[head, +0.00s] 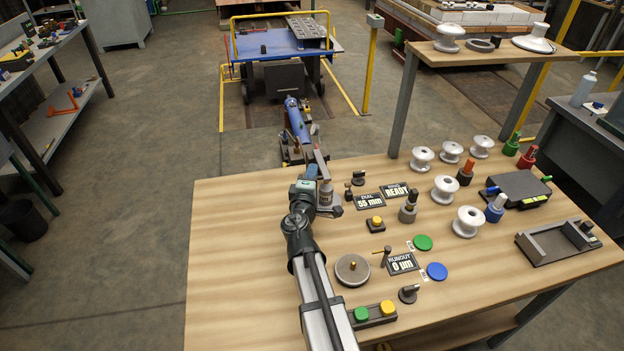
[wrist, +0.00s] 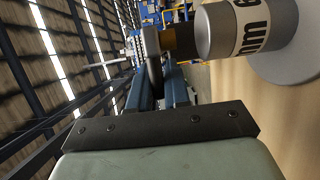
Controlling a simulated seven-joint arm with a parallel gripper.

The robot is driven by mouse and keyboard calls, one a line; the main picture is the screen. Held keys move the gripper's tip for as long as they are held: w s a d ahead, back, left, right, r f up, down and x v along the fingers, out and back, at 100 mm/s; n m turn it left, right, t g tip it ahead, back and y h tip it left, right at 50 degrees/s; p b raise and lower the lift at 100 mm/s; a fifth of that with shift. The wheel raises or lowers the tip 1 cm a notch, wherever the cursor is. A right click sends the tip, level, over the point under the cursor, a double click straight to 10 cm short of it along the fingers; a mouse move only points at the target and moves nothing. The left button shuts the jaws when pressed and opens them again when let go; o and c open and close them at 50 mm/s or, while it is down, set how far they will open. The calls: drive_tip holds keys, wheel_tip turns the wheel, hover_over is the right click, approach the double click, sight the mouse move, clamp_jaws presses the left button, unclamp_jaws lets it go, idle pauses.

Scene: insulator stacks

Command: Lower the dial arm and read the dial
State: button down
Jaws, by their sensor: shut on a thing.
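My gripper (head: 322,177) is at the table's back left, beside a grey labelled post (head: 326,193) with a wide base. In the wrist view the post (wrist: 220,32) shows "mm" lettering and an amber neck. My gripper's blue fingers (wrist: 165,90) are closed around a small dark part by that neck; whether it belongs to the post is unclear. A small brass arm (head: 379,254) on a dark stand points left, near a round grey turntable (head: 352,270) with a brass pin. The runout display (head: 402,262) reads 0 µm. The dial display (head: 370,201) reads 55 mm.
A READY display (head: 396,190), a yellow button (head: 376,222) and green (head: 423,242) and blue (head: 437,271) discs are nearby. White insulators (head: 445,188), a black box (head: 518,188) and a grey tray (head: 552,247) occupy the right. The table's left (head: 235,260) is bare.

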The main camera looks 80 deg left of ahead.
drive_tip(key=c, duration=1.2)
unclamp_jaws()
drive_tip(key=shift+o, duration=0.2)
drive_tip(key=shift+d, duration=0.15)
drive_tip(key=v, duration=1.3)
drive_tip(key=shift+s+d, duration=0.2)
